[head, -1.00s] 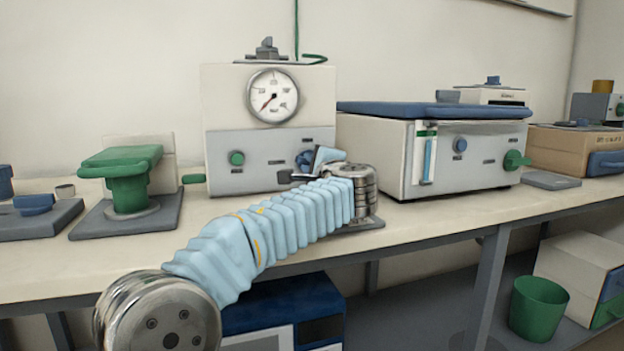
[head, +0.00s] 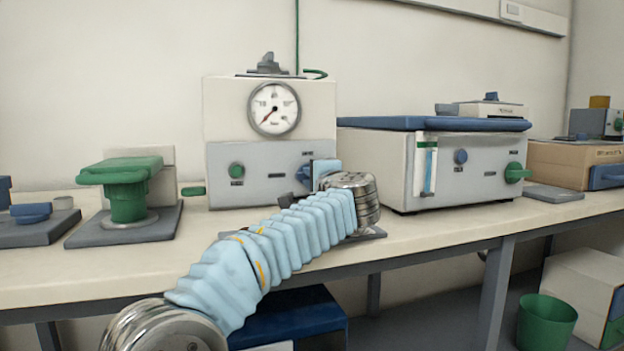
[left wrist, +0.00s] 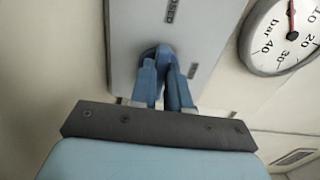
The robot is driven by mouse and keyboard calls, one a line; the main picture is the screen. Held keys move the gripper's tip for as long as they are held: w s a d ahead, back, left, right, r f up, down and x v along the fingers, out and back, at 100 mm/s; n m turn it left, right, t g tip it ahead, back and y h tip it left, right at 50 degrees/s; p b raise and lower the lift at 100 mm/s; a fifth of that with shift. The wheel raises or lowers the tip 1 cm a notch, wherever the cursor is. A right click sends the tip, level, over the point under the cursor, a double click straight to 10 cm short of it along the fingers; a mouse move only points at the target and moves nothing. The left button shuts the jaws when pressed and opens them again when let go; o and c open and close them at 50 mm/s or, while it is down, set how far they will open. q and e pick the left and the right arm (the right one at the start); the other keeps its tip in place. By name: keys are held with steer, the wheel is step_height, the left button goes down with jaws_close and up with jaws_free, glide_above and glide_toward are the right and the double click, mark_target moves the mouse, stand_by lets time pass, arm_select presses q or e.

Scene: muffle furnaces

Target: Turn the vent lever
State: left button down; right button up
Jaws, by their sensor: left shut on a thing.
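The vent lever is a blue knob (left wrist: 158,54) on the grey lower panel of the gauge box (head: 220,107). In the left wrist view the two blue fingers of my left gripper (left wrist: 164,88) are shut on it, one on each side. In the head view my left gripper (head: 302,177) is at the right part of the panel and largely covers the lever. The lever's exact angle is hard to tell. A label ending in "OSED" shows above the knob in the left wrist view. My right gripper is not in view.
A round pressure gauge (head: 274,108) sits above the panel. A green-topped device (head: 125,190) stands on the left, and a furnace with a blue lid (head: 430,124) on the right. My left arm crosses the front edge of the bench (head: 430,240).

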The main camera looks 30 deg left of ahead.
arm_select(q)
steer(key=c, duration=1.1)
jaws_free()
steer(key=v, duration=1.4)
steer(key=shift+a, duration=0.1)
steer(key=shift+f, duration=0.1)
